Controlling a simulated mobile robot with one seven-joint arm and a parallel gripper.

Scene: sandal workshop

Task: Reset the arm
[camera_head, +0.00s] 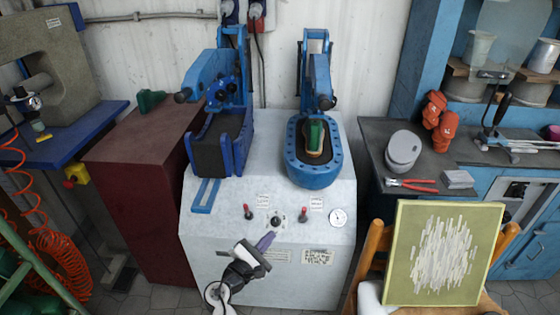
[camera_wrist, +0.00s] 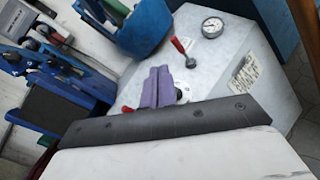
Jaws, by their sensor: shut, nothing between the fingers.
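My gripper (camera_head: 265,241) is in front of the lower front of the grey press machine (camera_head: 230,225) in the head view, its purple fingers shut with nothing between them. The purple fingers also show in the wrist view (camera_wrist: 156,90), in front of the machine's sloped control panel. The panel carries two red-tipped levers, a dark knob (camera_head: 275,221) and a round gauge (camera_head: 338,217). From these views I cannot tell whether the fingers touch the machine.
Two blue presses stand on the machine; the right press bed (camera_head: 316,172) holds a green and tan sandal form (camera_head: 315,138). A chair with a framed picture (camera_head: 440,253) stands at right. A dark bench (camera_head: 430,160) carries red pliers (camera_head: 412,185). A maroon cabinet (camera_head: 140,190) stands left.

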